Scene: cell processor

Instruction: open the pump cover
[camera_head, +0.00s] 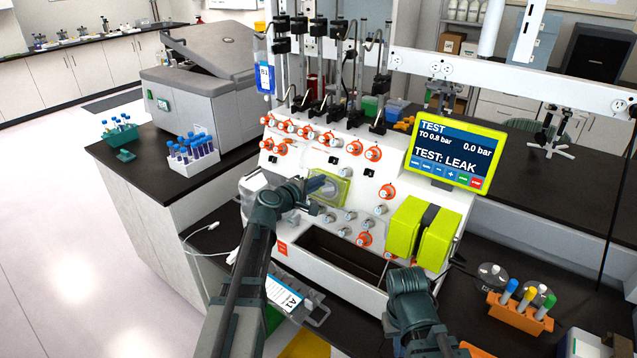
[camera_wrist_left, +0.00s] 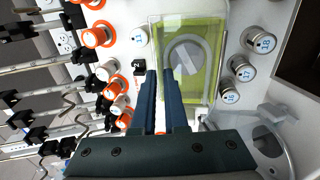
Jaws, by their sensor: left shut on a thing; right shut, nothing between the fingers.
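The pump cover (camera_wrist_left: 196,22) is a clear pane over a yellow-green pump panel with a grey round rotor, seen in the left wrist view. In the head view the pump panel (camera_head: 343,192) is on the white machine front, partly hidden by my left gripper (camera_head: 322,186). In the left wrist view the left gripper's dark fingers (camera_wrist_left: 165,74) are at the near edge of the cover, shut on it with a narrow gap between them. The exact contact is hard to see. My right gripper (camera_head: 404,274) is shut and empty, low in front of the machine.
Orange-ringed knobs (camera_head: 372,153) and grey connectors surround the pump. A yellow-green block (camera_head: 405,226) and a screen reading "TEST: LEAK" (camera_head: 448,153) are to the right. A tube rack (camera_head: 519,314) stands at lower right. A dark open recess (camera_head: 340,253) lies below.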

